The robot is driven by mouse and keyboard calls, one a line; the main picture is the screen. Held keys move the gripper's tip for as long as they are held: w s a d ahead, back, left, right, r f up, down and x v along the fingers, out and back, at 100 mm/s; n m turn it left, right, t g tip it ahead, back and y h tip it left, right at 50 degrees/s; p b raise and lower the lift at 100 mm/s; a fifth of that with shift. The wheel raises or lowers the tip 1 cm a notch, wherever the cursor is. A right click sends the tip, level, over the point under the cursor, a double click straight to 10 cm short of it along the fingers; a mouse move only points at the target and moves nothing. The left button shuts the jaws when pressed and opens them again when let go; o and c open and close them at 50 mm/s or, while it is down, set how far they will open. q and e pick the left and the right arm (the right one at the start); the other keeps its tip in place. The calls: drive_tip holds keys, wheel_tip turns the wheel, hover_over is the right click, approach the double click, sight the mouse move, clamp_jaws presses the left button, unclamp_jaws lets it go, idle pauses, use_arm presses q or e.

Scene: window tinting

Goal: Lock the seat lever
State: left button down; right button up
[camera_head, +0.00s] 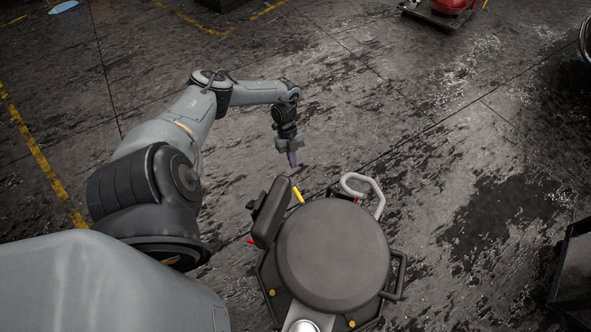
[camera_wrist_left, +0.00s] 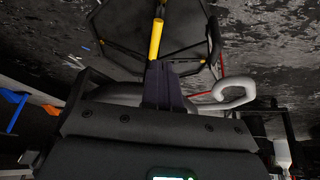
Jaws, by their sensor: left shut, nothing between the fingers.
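The yellow seat lever (camera_head: 298,195) sticks out from the far side of a stool with a round dark seat (camera_head: 333,255). In the left wrist view the lever (camera_wrist_left: 155,38) is a yellow rod just beyond my fingertips. My left gripper (camera_head: 292,158) is shut and empty, pointing down on the far side of the stool, a short way beyond the lever. Its dark purple fingers (camera_wrist_left: 160,75) line up with the lever in the wrist view; I cannot tell whether they touch it. My right gripper is not in view.
A black padded part (camera_head: 270,212) stands left of the lever, and a grey looped handle (camera_head: 372,190) curves up to its right. A black side handle (camera_head: 400,275) is on the stool's right. A red object (camera_head: 452,4) stands far back.

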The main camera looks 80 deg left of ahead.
use_arm(q)
drive_tip(key=shift+a+v, duration=0.2)
drive_tip(key=shift+v, duration=1.05)
drive_tip(key=shift+d+f, duration=0.1)
